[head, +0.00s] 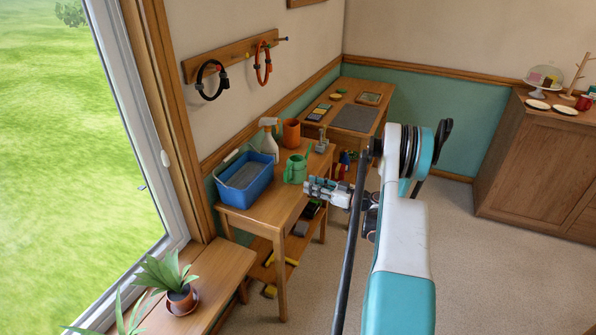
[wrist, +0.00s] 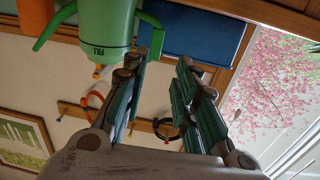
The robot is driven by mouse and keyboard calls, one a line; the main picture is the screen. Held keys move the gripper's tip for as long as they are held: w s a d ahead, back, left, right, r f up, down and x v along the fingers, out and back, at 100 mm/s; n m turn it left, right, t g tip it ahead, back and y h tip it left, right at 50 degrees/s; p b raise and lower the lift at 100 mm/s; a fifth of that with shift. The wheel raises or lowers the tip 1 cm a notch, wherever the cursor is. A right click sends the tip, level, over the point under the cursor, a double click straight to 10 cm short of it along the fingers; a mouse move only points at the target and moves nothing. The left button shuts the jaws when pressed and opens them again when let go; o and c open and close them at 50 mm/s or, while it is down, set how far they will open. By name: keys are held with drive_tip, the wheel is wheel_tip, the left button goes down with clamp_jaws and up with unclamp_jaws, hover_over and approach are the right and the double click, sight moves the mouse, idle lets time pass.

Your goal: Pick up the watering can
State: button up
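The green watering can (head: 296,170) stands upright on the wooden side table, just right of the blue basin. In the wrist view, which appears upside down, the can (wrist: 108,28) fills the upper left, with dark lettering on its body. My gripper (head: 310,187) is in front of the can, near the table's front edge. In the wrist view my gripper (wrist: 166,62) has its two fingers well apart with nothing between them. The can lies to the left of the finger gap there, partly behind the left finger. I cannot tell whether that finger touches it.
The blue basin (head: 243,180), a spray bottle (head: 269,140) and an orange pot (head: 291,132) stand close around the can. A small metal object (head: 321,140) stands at the table's right end. A lower shelf (head: 268,268) holds several items. Carpet in front is open.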

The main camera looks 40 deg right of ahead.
sight(288, 178)
drive_tip(key=x, duration=0.2)
drive_tip(key=b+x, duration=0.1)
drive_tip(key=x, duration=0.1)
drive_tip(key=d+f+b+x, duration=0.1)
drive_tip(key=x, duration=0.1)
drive_tip(key=shift+w+a+f, duration=0.1)
drive_tip(key=shift+w+a, duration=0.05)
drive_tip(key=shift+w, duration=0.25)
drive_tip(key=shift+b+x, duration=1.4)
drive_tip(key=shift+x, duration=1.3)
drive_tip(key=shift+r, duration=0.2)
clamp_jaws()
